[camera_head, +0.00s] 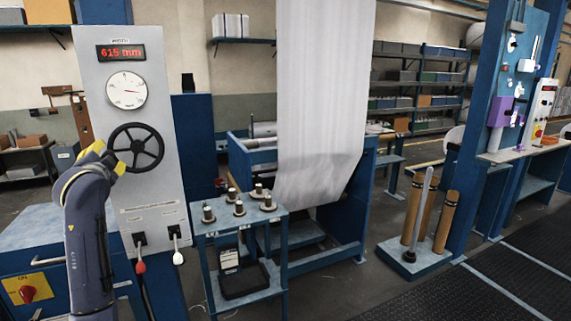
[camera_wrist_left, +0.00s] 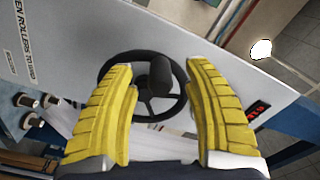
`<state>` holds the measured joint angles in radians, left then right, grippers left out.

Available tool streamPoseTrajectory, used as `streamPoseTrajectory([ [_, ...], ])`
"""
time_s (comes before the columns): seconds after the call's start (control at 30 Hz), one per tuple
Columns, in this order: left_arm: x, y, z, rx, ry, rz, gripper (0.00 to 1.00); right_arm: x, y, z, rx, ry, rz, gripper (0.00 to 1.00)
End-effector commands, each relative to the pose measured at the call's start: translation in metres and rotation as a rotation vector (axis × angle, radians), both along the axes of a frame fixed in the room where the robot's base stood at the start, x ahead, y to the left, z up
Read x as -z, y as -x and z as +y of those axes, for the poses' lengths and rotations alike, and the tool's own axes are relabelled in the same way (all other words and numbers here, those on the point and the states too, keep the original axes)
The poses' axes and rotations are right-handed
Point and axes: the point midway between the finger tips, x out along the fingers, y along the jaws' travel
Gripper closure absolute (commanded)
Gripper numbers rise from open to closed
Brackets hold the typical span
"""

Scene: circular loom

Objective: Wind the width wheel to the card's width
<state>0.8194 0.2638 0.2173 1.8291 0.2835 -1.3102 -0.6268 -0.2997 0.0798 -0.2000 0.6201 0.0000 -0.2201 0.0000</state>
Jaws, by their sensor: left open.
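The black width wheel (camera_head: 136,147) is on a light grey upright panel (camera_head: 175,190). Above it are a round dial (camera_head: 126,90) and a red display (camera_head: 120,53) reading 615 mm. My left gripper (camera_head: 108,156), with yellow fingers, is at the wheel's left side. In the left wrist view the open fingers (camera_wrist_left: 163,105) stand on either side of the wheel's dark knob (camera_wrist_left: 160,74), with gaps visible; the wheel rim (camera_wrist_left: 118,68) shows behind. I cannot make out a card with a readable width. My right gripper is not in view.
A small blue table (camera_head: 240,222) with several spools stands right of the panel; a black item with a white label (camera_head: 230,258) is on its lower shelf. White fabric (camera_head: 322,100) hangs behind it. Two levers (camera_head: 174,235) sit low on the panel.

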Motion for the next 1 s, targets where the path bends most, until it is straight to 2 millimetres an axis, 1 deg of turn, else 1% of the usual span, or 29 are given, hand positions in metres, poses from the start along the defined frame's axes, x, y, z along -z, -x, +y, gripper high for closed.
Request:
streamPoseTrajectory([
  [0.17,0.0,0.003,-0.001,0.0,0.0,0.0,0.49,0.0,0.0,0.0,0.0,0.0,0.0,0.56],
  [0.27,0.0,0.011,-0.005,0.001,0.0,0.0,0.49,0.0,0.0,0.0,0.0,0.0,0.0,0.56],
  [0.7,0.0,0.061,-0.027,0.001,0.0,0.0,0.49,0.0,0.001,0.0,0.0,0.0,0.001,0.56],
  [0.83,0.001,0.07,-0.031,0.0,0.0,0.0,0.49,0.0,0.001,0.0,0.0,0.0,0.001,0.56],
  [1.0,0.0,0.074,-0.032,0.001,0.0,0.001,0.49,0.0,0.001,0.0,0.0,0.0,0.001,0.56],
])
